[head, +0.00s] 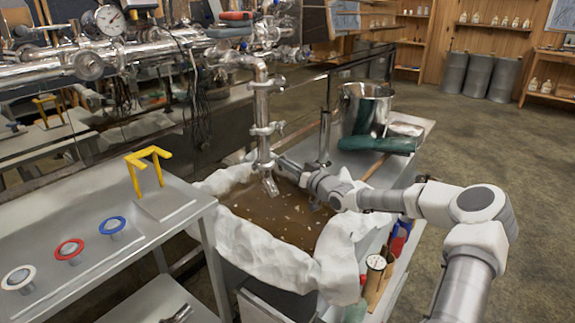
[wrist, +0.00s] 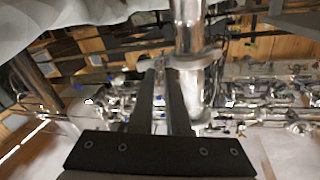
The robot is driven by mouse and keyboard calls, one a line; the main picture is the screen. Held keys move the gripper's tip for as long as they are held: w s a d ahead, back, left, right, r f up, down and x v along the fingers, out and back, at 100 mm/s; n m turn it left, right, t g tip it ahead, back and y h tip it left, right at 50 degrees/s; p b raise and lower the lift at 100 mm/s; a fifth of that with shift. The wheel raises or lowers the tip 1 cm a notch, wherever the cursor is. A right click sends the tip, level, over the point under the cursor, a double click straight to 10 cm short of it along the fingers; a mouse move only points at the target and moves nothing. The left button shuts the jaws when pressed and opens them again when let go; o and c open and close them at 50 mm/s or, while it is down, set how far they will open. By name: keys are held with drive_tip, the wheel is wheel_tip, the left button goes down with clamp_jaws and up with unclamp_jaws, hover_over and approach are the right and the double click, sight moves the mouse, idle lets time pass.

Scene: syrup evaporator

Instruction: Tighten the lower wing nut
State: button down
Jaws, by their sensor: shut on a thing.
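A vertical steel pipe (head: 262,98) comes down from the pipework and ends above the brown liquid. It carries an upper clamp (head: 265,130) and a lower clamp (head: 262,165). The pipe and a clamp (wrist: 192,60) also show in the wrist view. My gripper (head: 279,163) reaches in from the right at the lower clamp. In the wrist view my gripper (wrist: 158,66) has its two dark fingers pointing at the clamp's side, with their tips closed in on the lower wing nut. The fingers hide most of the nut, and its turn angle cannot be told.
A white-lined trough (head: 235,245) with brown liquid lies under the pipe. A steel pot (head: 366,108) and a green roll (head: 376,145) stand behind my arm. A metal table (head: 160,235) at the left holds a yellow frame (head: 147,168) and rings. Open floor lies right.

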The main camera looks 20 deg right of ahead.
drive_tip(key=shift+m+p, duration=0.3)
drive_tip(key=shift+f+m+p, duration=0.2)
drive_tip(key=shift+m+p, duration=1.05)
drive_tip(key=shift+m, duration=3.95)
drive_tip(key=shift+f+m+p, duration=0.2)
drive_tip(key=shift+m+p, duration=1.05)
drive_tip(key=shift+m, duration=3.95)
drive_tip(key=shift+f+m+p, duration=0.2)
drive_tip(key=shift+m+p, duration=1.05)
drive_tip(key=shift+m, duration=3.95)
drive_tip(key=shift+a, duration=0.1)
drive_tip(key=c, duration=1)
unclamp_jaws()
